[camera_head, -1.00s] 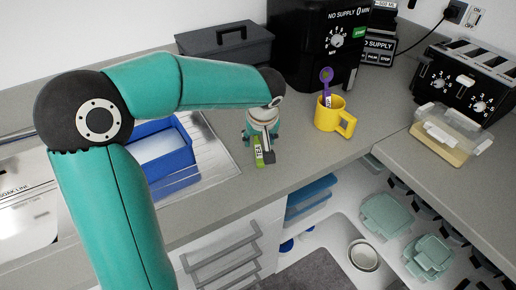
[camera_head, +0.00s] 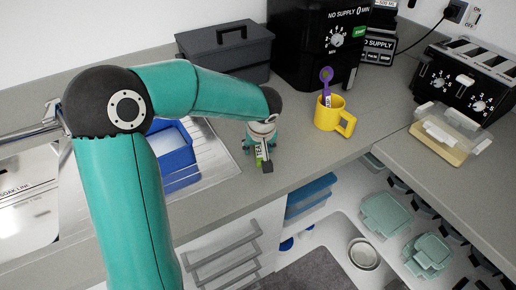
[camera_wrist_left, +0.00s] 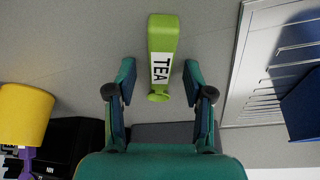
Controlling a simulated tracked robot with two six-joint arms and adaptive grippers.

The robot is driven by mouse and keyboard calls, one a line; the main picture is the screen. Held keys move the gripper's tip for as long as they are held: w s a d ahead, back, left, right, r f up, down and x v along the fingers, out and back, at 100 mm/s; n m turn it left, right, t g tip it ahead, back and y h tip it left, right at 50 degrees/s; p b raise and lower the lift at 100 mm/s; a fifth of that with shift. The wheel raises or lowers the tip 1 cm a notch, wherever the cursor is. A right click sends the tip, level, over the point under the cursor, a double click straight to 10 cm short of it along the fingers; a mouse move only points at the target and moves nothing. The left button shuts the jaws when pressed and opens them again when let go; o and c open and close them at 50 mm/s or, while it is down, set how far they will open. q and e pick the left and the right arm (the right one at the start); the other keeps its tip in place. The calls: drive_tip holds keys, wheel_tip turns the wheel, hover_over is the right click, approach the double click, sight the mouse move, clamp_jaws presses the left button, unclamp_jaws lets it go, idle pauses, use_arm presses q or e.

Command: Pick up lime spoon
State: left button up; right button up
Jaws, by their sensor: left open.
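The lime spoon (camera_wrist_left: 162,55) lies on the grey counter and carries a white label reading "TEA". In the left wrist view my open left gripper (camera_wrist_left: 160,82) has one finger on each side of the spoon's lower end, with gaps between the fingers and the spoon. In the head view the gripper (camera_head: 262,158) is over the counter, left of the yellow mug, and hides most of the spoon (camera_head: 259,154). My right gripper is not in view.
A yellow mug (camera_head: 327,118) with a purple spoon (camera_head: 326,80) stands to the right. A blue bin (camera_head: 178,158) is in the sink area at left. A dark toolbox (camera_head: 225,50) and black appliances stand behind. The counter's front edge is close.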

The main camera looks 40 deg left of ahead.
use_arm(q)
drive_tip(key=shift+f, duration=0.1)
clamp_jaws()
idle(0.4)
